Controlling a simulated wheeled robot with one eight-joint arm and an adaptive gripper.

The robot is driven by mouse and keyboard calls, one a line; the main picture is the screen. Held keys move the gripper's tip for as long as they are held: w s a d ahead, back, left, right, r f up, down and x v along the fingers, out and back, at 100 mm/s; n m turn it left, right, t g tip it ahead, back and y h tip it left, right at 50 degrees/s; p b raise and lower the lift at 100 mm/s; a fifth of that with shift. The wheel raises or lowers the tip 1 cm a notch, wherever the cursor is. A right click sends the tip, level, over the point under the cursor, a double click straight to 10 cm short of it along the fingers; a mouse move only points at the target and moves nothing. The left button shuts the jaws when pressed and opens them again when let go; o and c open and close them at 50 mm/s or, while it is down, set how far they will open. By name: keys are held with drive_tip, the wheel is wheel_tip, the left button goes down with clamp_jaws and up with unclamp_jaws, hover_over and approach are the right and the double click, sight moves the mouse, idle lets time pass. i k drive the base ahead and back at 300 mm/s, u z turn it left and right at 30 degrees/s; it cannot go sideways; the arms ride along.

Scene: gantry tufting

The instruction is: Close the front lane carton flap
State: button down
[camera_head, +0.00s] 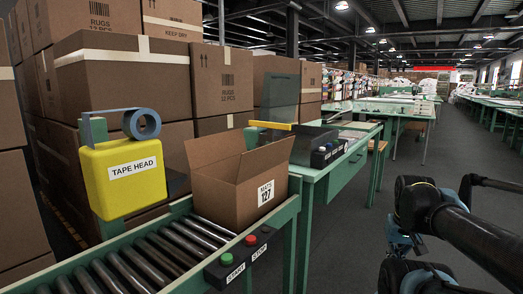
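A brown carton (236,198) labelled "MATS 127" stands upright on the roller conveyor (150,250), at its far end. Its top is open. One flap (214,149) stands up at the back left. Another flap (266,159) rises tilted on the near right side, above the label. The carton's inside is mostly hidden by the flaps and walls. My black arm shows at the right, well apart from the carton.
A yellow tape head (125,172) stands beside the conveyor, left of the carton. A start/stop button box (241,257) is on the conveyor's near rail. A green bench (318,177) adjoins behind. Stacked cartons (120,80) fill the left. Floor (345,235) between bench and arm is clear.

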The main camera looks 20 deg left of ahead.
sight(253, 162)
drive_tip(key=u, duration=1.2)
